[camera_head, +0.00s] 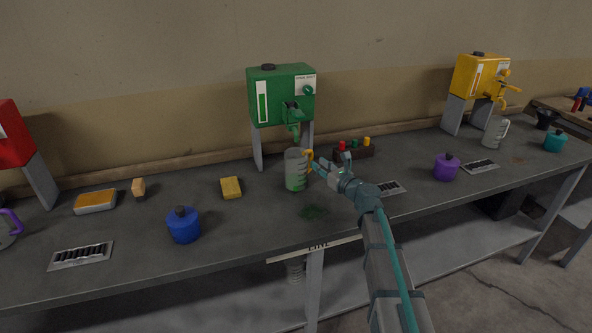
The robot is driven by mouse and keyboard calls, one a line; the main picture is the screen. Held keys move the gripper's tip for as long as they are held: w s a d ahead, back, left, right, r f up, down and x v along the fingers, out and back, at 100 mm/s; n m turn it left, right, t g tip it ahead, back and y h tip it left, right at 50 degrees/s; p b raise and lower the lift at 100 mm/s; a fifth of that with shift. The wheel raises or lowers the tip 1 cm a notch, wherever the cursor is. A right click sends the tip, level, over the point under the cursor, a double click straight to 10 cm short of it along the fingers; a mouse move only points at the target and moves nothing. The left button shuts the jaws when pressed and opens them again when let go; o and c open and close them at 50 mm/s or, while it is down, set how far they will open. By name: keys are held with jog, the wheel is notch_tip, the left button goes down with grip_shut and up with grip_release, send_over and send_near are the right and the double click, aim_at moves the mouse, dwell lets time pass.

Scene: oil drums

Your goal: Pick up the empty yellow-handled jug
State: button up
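The clear jug with the yellow handle (296,170) stands upright on the dark bench below the green drum's spout. Its handle is on its right side, facing my gripper. Its lower part looks greenish; I cannot tell whether that is liquid or the spout's colour showing through. My gripper (333,162) is just right of the handle, with its teal and grey fingers spread apart and nothing visible between them. The left finger is close to the handle; I cannot tell whether they touch.
The green drum (281,95) stands on grey legs behind the jug. A small rack with coloured caps (354,149) is behind my gripper. A blue canister (183,225) and yellow sponge (231,188) are left; a purple canister (447,168) and white-handled jug (494,133) are right.

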aim_at(312, 157)
jog(key=shift+r+p+x, duration=0.1)
jog(key=shift+p+x, duration=0.25)
jog(key=shift+x, duration=1.1)
jog(key=shift+r+p+x, duration=0.15)
jog(key=shift+p+x, duration=0.15)
jog(key=shift+x, duration=1.15)
jog(key=shift+w+d, duration=0.1)
jog(key=shift+d, duration=0.1)
jog(key=shift+c, duration=0.2)
grip_shut()
